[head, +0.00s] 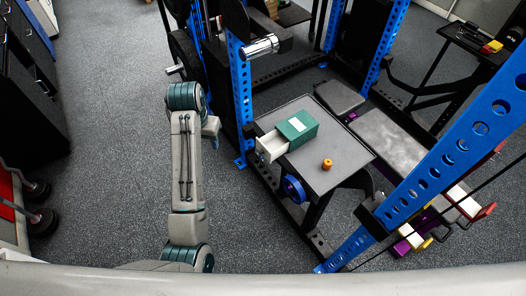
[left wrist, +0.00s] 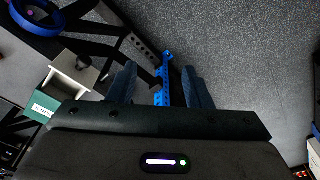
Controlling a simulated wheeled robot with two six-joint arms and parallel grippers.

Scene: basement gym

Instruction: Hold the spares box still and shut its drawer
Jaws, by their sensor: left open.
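The spares box (head: 297,129) is green with a white label and stands on a dark grey table. Its pale drawer (head: 270,147) is pulled out toward the left and has a dark knob. In the left wrist view, the green box (left wrist: 42,107) and its open drawer (left wrist: 68,80) show at the left, partly cut off by my gripper body. My left gripper (left wrist: 161,85) is open and empty, its two dark fingers spread over the floor. In the head view my left gripper (head: 211,127) is left of the box, clear of it, and mostly hidden by my arm. My right gripper is not seen.
The table (head: 330,180) also bears a small orange cylinder (head: 327,164) near the box. Blue rack uprights (head: 240,95) with a chrome-ended bar (head: 262,46) stand close behind and left of the table. Open floor (head: 120,150) lies to the left.

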